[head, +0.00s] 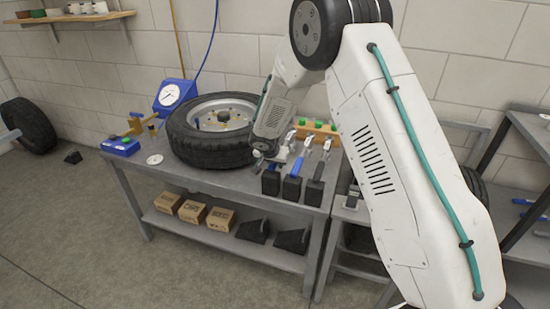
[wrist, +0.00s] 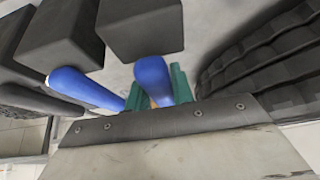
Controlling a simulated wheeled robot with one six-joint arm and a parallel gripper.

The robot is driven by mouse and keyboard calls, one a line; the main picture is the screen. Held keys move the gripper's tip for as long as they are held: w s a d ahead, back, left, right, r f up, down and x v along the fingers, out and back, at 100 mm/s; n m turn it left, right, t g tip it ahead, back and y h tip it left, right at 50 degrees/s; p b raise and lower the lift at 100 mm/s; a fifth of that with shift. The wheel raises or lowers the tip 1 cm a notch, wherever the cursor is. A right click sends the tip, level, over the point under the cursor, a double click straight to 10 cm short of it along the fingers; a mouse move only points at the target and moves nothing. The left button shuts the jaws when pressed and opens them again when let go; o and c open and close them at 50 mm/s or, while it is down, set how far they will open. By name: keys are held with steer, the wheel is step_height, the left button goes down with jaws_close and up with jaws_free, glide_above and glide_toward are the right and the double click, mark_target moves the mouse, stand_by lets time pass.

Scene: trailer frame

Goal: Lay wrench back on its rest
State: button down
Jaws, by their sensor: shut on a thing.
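My gripper (head: 268,157) is over the workbench, just right of the tyre, and partly hidden by my arm. In the wrist view, its green fingertips (wrist: 156,88) are shut around the blue handle of a wrench (wrist: 152,78). The wrench's head is hidden behind the gripper body. A black block rest (wrist: 140,28) is just beyond the handle's end; I cannot tell whether they touch. Black block rests (head: 271,181) stand in a row at the bench's front right. A second blue-handled tool (wrist: 85,88) lies left of the held one, by another black block (wrist: 60,38).
The tyre (head: 205,150) lies on the bench (head: 225,182) close left of my gripper. A wooden block with green tops (head: 318,130) stands behind the rests. A blue gauge (head: 172,93) stands at the back. Boxes (head: 192,211) sit on the lower shelf.

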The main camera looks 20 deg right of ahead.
steer(key=shift+f, duration=0.25)
stand_by(0.3)
steer(key=c, duration=1.1)
jaws_free()
steer(key=shift+s, duration=0.1)
